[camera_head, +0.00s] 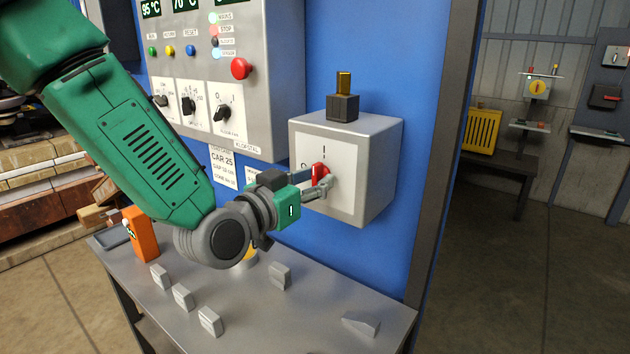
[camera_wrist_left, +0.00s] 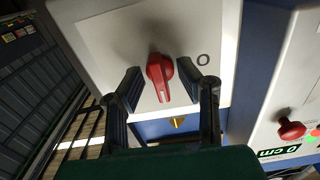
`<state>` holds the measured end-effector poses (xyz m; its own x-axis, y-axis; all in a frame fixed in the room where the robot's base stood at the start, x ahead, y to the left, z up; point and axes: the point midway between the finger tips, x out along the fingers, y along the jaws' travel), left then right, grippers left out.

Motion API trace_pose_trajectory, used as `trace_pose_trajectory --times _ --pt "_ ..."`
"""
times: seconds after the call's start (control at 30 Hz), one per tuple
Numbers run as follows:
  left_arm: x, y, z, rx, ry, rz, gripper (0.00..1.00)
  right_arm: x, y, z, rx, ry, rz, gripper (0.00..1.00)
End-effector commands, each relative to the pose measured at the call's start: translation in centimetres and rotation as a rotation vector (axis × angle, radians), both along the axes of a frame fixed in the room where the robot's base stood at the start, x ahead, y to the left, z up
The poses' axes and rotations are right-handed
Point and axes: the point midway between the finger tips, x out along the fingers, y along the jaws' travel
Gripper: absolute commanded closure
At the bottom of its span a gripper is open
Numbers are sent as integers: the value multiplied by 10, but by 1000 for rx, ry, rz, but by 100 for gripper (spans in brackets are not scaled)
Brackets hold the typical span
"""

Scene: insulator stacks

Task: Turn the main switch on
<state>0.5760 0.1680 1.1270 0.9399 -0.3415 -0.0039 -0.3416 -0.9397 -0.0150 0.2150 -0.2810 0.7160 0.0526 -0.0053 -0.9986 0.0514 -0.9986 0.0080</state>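The main switch is a red rotary knob (camera_head: 319,174) on the white face of a grey box (camera_head: 369,165), with an I mark above it and an O mark to its left. The knob also shows in the wrist view (camera_wrist_left: 160,74), where its handle points down, away from the O at right. In the head view it stands roughly upright under the I. My left gripper (camera_head: 318,184) is at the box face, its two dark fingers on either side of the knob. In the wrist view (camera_wrist_left: 164,78) gaps show between fingers and knob. My right gripper is out of view.
A control panel (camera_head: 268,60) with a red button and several knobs is left of the box. A black-and-brass piece (camera_head: 343,105) stands on the box. The table (camera_head: 300,325) below holds several small grey blocks and an orange box (camera_head: 142,234).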

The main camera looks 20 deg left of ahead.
Motion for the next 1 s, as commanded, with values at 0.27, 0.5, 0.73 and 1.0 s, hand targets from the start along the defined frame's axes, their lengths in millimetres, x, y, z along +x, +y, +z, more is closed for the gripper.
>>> trace_pose_trajectory --times 0.27,0.5,0.73,1.0 --pt "-39 16 -2 0 5 1 69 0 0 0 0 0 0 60" --pt "-62 24 -4 1 8 0 69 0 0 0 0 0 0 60" --pt "-64 25 -4 1 7 0 69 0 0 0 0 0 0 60" --pt "-64 25 -4 1 7 0 69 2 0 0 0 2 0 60"
